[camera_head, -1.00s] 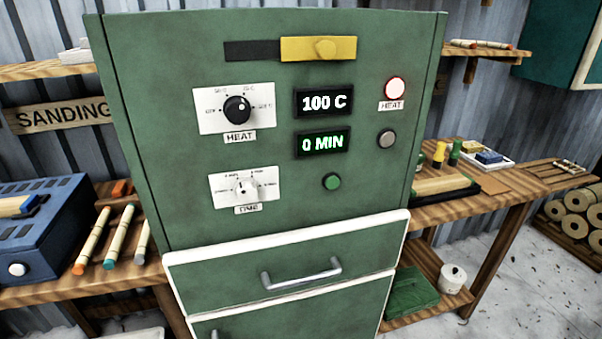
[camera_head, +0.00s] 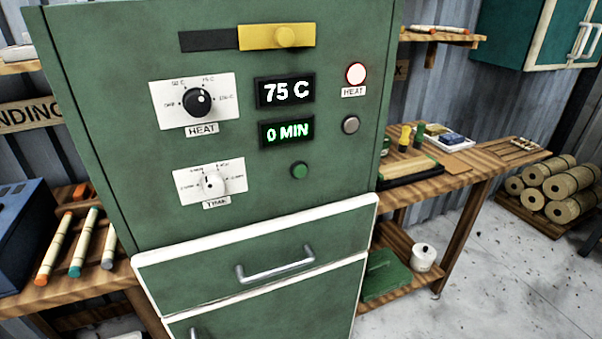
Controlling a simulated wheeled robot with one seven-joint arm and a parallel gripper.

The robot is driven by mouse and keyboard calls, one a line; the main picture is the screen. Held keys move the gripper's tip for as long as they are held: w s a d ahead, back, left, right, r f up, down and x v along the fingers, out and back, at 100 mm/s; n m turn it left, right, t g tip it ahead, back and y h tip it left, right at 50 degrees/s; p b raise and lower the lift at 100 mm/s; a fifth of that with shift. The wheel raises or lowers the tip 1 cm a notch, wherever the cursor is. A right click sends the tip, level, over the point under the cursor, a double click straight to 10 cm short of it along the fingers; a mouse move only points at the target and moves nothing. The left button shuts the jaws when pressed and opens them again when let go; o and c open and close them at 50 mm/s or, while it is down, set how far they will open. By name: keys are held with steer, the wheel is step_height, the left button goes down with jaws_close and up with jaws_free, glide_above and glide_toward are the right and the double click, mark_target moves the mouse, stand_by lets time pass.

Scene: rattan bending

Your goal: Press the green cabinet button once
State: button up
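The green cabinet (camera_head: 230,200) stands in the middle of the view. Its small round green button (camera_head: 300,170) sits on the panel below the time display (camera_head: 287,133), which reads 0 MIN. The heat display (camera_head: 285,91) reads 75 C. The black heat knob (camera_head: 198,102) and the white time knob (camera_head: 214,184) are on the left of the panel. A grey round button (camera_head: 351,124) is below the pale, red-rimmed heat lamp (camera_head: 356,74). My gripper is not in view.
A yellow slider (camera_head: 284,36) is at the top of the panel. Below are drawers with a metal handle (camera_head: 275,264). Workbenches flank the cabinet; the left one holds a blue box (camera_head: 22,235) and rattan sticks (camera_head: 86,242). Rattan rolls (camera_head: 556,184) lie at right. Floor at lower right is clear.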

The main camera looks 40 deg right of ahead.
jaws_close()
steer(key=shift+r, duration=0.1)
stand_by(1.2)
